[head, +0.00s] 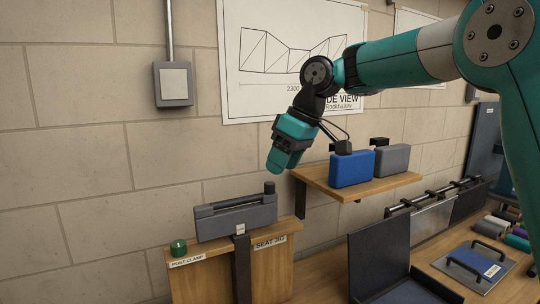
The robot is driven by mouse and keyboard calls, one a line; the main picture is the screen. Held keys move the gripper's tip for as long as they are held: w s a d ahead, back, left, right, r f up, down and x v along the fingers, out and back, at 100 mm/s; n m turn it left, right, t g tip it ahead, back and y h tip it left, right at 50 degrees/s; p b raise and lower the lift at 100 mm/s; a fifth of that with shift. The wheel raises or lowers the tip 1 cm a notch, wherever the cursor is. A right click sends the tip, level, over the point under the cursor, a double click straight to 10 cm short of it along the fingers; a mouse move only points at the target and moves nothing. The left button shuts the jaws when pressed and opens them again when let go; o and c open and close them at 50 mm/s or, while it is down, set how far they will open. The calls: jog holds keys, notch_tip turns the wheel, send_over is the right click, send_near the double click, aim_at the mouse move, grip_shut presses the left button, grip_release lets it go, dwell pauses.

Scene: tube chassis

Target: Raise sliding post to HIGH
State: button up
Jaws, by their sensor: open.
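The sliding post (242,272) is a dark upright bar at the front of a wooden stand (204,285). A grey block (236,220) with a dark bar along its top sits at the post's upper end. A small white tag (240,228) is there, too small to read. A label reading POST CLAMP (187,261) is on the stand's left, below a green knob (178,247). A second label (270,242) appears to read SEAT JIG. My gripper (275,170) points down, open, in the air above and right of the grey block, apart from it. Its fingertips are hard to make out.
A wooden shelf (308,178) with a blue case (352,169) and a grey case (392,160) juts from the wall right of my gripper. A dark open lid (379,258) stands on the bench at right.

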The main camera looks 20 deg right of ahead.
jog(key=w+d+r+t+p, duration=0.1)
jog(key=w+d+r+p, duration=0.3)
jog(key=w+d+r, duration=0.3)
jog(key=b, duration=0.1)
send_near(271, 183)
jog(key=shift+n+h, duration=0.3)
jog(key=x, duration=1)
jog(key=shift+a+r, duration=0.15)
jog(key=shift+a, duration=0.1)
